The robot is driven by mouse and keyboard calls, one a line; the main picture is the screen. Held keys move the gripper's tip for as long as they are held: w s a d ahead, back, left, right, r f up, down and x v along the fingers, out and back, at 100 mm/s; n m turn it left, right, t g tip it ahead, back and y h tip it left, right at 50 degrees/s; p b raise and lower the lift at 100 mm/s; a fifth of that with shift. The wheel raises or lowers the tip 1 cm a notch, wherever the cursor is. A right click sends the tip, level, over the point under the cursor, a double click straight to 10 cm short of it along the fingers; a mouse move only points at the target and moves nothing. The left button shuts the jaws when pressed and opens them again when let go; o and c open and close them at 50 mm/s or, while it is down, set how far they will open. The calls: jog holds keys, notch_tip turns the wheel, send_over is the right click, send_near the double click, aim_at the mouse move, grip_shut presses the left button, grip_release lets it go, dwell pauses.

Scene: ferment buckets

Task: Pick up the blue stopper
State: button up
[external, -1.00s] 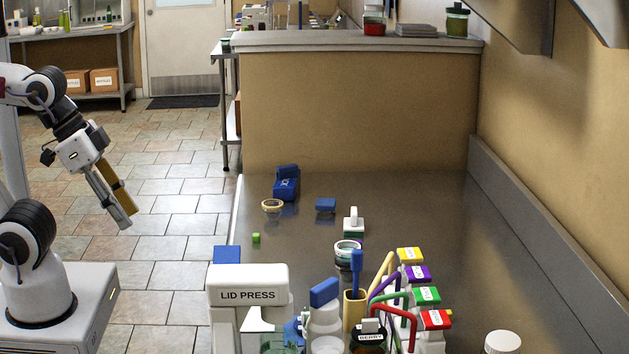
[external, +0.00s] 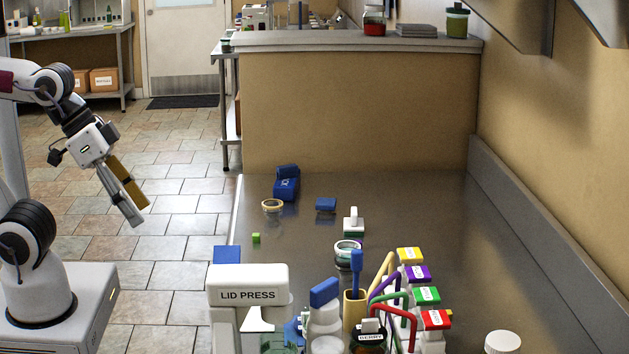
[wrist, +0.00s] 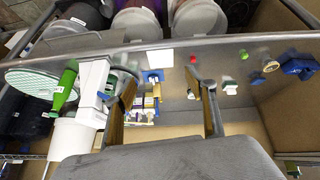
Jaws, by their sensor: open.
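Several blue items stand on the steel counter, and I cannot tell for certain which is the stopper. A small blue block (external: 325,204) lies alone in the middle-left of the counter in the external view. A larger blue item (external: 286,184) lies behind it to the left; a blue item (wrist: 299,66) also shows at the right in the wrist view. A blue wedge-like piece (external: 324,291) sits on a white object in front. My gripper (external: 139,213) is open and empty, left of the counter over the floor. Its two fingers (wrist: 164,84) stand apart in the wrist view.
The lid press (external: 248,295) stands at the counter's front left. Bottles with coloured caps (external: 426,295) and a tan holder (external: 355,308) crowd the front. A tan ring (external: 272,206), green cube (external: 256,238) and white-handled item (external: 353,222) lie further back. The counter's right side is mostly clear.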

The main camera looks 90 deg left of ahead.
jog(key=w+r+n+t, duration=0.15)
jog(key=w+n, duration=0.25)
jog(key=w, duration=0.4)
jog(key=w+r+n+t, duration=0.1)
jog(key=w+r+n, duration=0.25)
jog(key=w, duration=0.35)
jog(key=w+r+n+t, duration=0.2)
jog(key=w+n, duration=0.2)
jog(key=w, duration=0.4)
jog(key=w+a+n+t+y, duration=0.1)
jog(key=w+a+n+y, duration=0.1)
jog(key=w+a+n, duration=0.5)
jog(key=w+a+n+t+y, duration=0.1)
jog(key=w+a+n+y, duration=0.1)
jog(key=w+a+n, duration=0.45)
jog(key=w+a+f+n+g+y, duration=0.1)
jog(key=w+a+f+n+y, duration=0.2)
jog(key=w+a+f+n, duration=0.35)
jog(key=n+g+y, duration=0.7)
jog(key=n+g, duration=0.2)
jog(key=n, duration=1)
send_near(325, 207)
jog(key=shift+w+a+r, duration=0.15)
jog(key=shift+w+a, duration=0.1)
jog(key=shift+a, duration=0.25)
jog(key=shift+w+a+r, duration=0.15)
jog(key=shift+w+a, duration=0.05)
jog(key=shift+a, duration=0.3)
jog(key=shift+s+f, duration=0.25)
jog(key=shift+f, duration=0.25)
